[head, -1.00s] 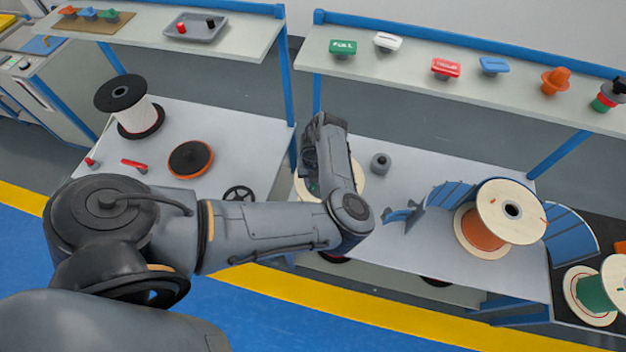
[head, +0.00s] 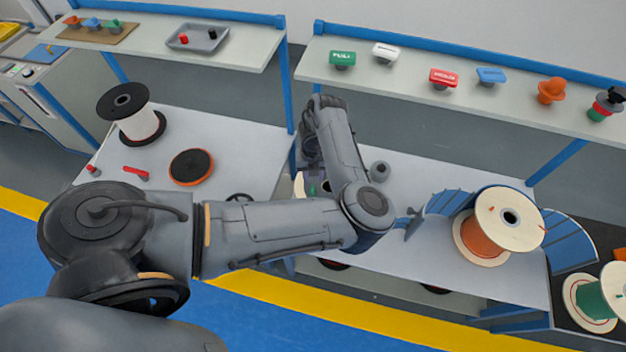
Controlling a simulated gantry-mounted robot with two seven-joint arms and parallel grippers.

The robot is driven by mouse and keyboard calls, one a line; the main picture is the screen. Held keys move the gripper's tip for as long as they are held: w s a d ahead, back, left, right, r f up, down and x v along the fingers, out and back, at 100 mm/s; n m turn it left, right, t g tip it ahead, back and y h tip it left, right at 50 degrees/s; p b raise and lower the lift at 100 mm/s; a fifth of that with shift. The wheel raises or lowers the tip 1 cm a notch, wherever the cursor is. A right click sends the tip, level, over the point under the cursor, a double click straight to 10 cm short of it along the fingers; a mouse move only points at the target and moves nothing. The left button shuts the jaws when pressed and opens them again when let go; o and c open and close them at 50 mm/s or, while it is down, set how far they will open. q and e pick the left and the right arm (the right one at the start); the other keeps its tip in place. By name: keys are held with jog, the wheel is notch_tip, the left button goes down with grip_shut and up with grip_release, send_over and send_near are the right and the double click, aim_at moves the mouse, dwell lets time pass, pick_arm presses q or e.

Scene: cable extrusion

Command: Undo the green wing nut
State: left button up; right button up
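A small green piece (head: 313,189), which may be the green wing nut, shows beside a pale spool (head: 299,186) that my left arm mostly hides. My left gripper (head: 310,172) points down just above this green piece, at the left edge of the right-hand table. Its fingers are dark and partly covered by my own arm, so I cannot tell whether they are open, or whether they touch the piece. My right gripper is not in view.
Further right are a blue curved guard (head: 447,198) and a spool of orange cable (head: 508,218). Shelves with coloured parts run above. The left table holds a black-and-white spool (head: 133,113) and an orange-rimmed disc (head: 191,166).

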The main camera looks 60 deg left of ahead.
pick_arm(q)
notch_tip(320, 180, up, 2)
jog(key=shift+r, duration=0.1)
jog(key=shift+s, duration=0.1)
dwell(0.4)
